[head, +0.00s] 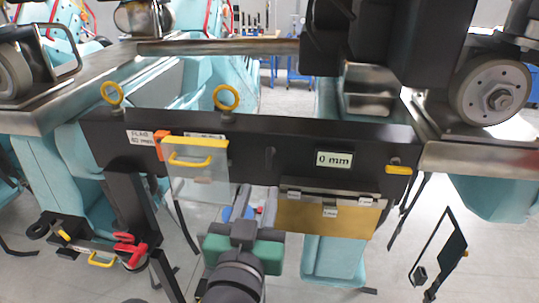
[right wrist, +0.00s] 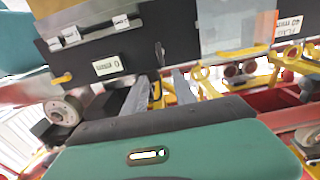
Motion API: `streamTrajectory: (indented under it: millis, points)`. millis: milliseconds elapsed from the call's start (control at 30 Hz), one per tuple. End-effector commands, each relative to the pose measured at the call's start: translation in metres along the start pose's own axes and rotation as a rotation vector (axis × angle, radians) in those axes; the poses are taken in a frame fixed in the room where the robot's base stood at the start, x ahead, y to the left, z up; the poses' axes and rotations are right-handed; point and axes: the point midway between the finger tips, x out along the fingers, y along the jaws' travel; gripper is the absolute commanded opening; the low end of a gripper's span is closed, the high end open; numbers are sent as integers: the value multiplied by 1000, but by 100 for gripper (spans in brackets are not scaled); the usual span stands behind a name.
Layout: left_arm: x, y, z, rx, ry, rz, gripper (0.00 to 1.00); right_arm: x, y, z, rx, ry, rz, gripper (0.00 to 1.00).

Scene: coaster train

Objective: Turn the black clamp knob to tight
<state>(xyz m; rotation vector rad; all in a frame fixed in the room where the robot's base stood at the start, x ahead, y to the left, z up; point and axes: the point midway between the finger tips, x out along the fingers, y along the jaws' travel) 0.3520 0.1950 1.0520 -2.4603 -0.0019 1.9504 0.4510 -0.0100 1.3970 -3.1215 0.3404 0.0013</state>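A small dark knob (head: 270,157) shows faintly on the front face of the black beam (head: 290,140), between the clear panel and the "0 mm" display. Black on black, its setting cannot be read. In the right wrist view, the knob (right wrist: 160,54) shows just beyond the fingertips. My right gripper (head: 254,192), with a green body, is below the knob in the head view. Its two grey fingers (right wrist: 162,84) are apart with nothing seen held between them. They appear short of the knob; contact cannot be made out. My left gripper is not in view.
A clear panel (head: 200,185) with a yellow handle hangs left of the right gripper. A brass-coloured panel (head: 330,217) hangs to its right. The "0 mm" display (head: 334,159) is on the beam. Yellow rings (head: 227,97) stand on its top edge. A wheel (head: 495,92) is at the right.

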Motion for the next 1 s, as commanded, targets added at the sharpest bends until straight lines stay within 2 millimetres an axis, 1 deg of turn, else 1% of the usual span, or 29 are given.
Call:
streamTrajectory:
  millis: [33,100,300,400,500,600,833,867,1000]
  points:
    - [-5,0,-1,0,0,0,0,14,1,-1,-4,-2,5,33]
    - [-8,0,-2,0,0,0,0,33,1,-1,-2,-3,4,33]
    - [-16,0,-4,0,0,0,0,84,1,-1,-2,-2,3,33]
    - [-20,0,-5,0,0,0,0,104,1,-1,-1,-2,2,33]
    - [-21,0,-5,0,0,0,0,117,1,0,-1,-1,2,33]
    - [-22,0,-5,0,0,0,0,122,1,0,0,0,-1,33]
    - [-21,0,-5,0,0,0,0,123,0,0,0,0,-1,33]
    - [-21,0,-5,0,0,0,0,123,0,0,0,0,-1,30]
    - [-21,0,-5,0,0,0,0,123,0,0,0,0,-1,12]
